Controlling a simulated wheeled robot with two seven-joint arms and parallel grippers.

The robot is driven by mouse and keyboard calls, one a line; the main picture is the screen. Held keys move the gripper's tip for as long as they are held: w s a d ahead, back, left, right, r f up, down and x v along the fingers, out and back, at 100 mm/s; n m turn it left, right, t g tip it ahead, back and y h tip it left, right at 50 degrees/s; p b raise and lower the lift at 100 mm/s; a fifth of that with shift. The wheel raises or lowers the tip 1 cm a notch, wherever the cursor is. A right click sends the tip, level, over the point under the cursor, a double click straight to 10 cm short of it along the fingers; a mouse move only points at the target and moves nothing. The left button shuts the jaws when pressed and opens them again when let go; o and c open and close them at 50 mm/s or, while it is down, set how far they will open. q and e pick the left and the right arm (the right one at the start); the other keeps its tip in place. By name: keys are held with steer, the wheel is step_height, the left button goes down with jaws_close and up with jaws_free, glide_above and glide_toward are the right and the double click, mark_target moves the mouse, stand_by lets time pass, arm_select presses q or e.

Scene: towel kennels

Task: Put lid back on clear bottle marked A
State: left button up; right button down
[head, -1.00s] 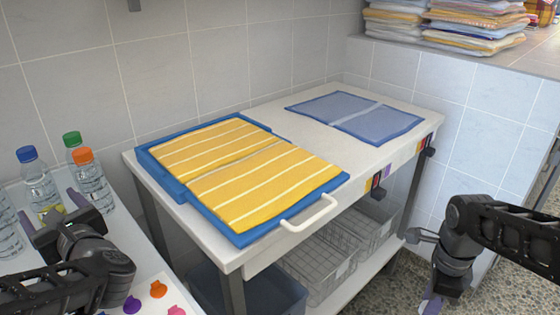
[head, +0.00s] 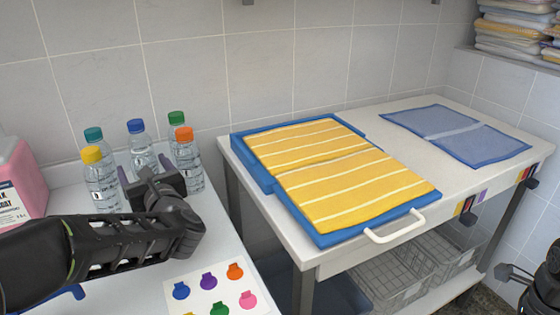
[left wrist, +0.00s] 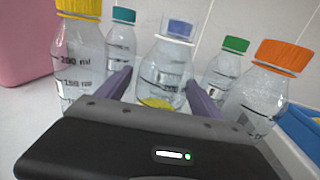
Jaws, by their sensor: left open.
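Clear bottles stand at the left of the white counter: one with a yellow lid (head: 101,178), one with a teal lid (head: 93,136), one with a blue lid (head: 142,147), one with a green lid (head: 177,126), one with an orange lid (head: 186,160). I cannot make out a letter A. Something yellow (left wrist: 157,103) shows at that bottle's lower part; I cannot tell whether inside or in front.
A pink jug (head: 18,180) stands at far left. A white sheet with coloured shapes (head: 215,290) lies at the counter's front. Right of it, a table holds a blue tray (head: 262,174) with a yellow striped towel and a folded blue towel (head: 465,135).

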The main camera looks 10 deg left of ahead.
mark_target(140, 144)
stand_by(0.3)
arm_select(q)
steer(key=c, duration=1.4)
steer(key=shift+r, duration=0.2)
steer(key=shift+c, duration=0.2)
